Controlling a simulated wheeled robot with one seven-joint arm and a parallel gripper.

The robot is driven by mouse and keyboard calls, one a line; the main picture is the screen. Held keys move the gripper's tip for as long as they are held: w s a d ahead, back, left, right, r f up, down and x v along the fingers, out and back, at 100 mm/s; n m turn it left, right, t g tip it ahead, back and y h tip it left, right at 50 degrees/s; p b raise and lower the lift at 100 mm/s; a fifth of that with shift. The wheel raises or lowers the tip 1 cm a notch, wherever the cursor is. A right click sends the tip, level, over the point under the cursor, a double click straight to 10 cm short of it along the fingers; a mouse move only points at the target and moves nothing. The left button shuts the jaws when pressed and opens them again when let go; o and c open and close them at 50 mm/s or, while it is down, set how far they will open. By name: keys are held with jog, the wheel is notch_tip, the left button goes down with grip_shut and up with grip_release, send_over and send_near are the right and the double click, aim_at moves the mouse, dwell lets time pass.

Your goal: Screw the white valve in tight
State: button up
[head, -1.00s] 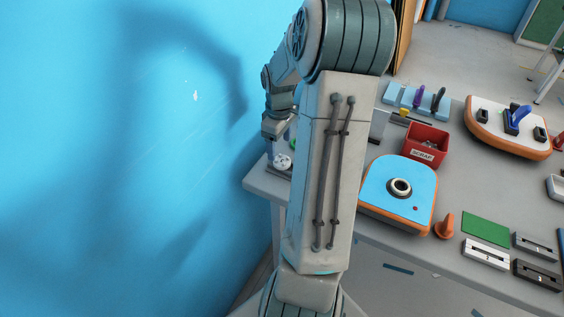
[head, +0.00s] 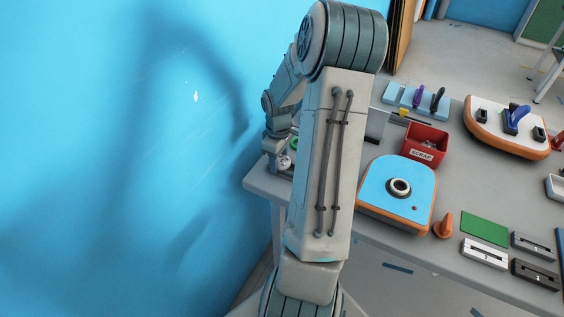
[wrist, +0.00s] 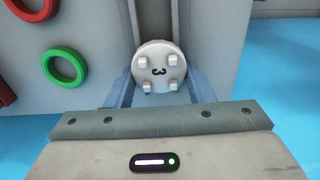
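The white valve (wrist: 158,68) is a round white cap with several small lugs and a dark mark like a 3. In the wrist view it sits between the two fingers of my gripper (wrist: 160,85). The fingers stand apart, one on each side of it; whether they touch it is not clear. In the head view my gripper (head: 276,150) is low over the table's left end, with the white valve (head: 286,162) partly hidden beside it. A blue-topped board with an orange rim (head: 383,208) stands right of my arm, with a round metal-ringed valve seat (head: 399,188) on top.
In the wrist view a green ring (wrist: 64,66) and a red ring (wrist: 32,6) hang on a grey panel. A red scrap bin (head: 424,146), an orange cone (head: 444,226), a green mat (head: 484,228) and another board (head: 500,142) stand to the right. The blue wall is close on the left.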

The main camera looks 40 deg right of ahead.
aim_at(279, 159)
jog(key=shift+r, duration=0.1)
jog(key=shift+r, duration=0.55)
notch_tip(279, 159, up, 3)
jog(key=shift+f, duration=0.2)
jog(key=s+d+r+m, duration=0.3)
jog(key=s+d+m, duration=0.1)
jog(key=s, duration=0.6)
jog(key=s+d+r+m+p, duration=0.1)
jog(key=s+d+r+m, duration=0.3)
jog(key=s+d, duration=0.3)
jog(key=s+d+r+m+p, duration=0.1)
jog(key=s+d+r+m, duration=0.2)
jog(key=s, duration=0.9)
jog(key=d+m, duration=0.1)
jog(key=d, duration=0.2)
jog(key=shift+s+r, duration=0.2)
jog(key=shift+s, duration=0.2)
jog(key=shift+f+b, duration=2.1)
jog(key=shift+f, duration=0.85)
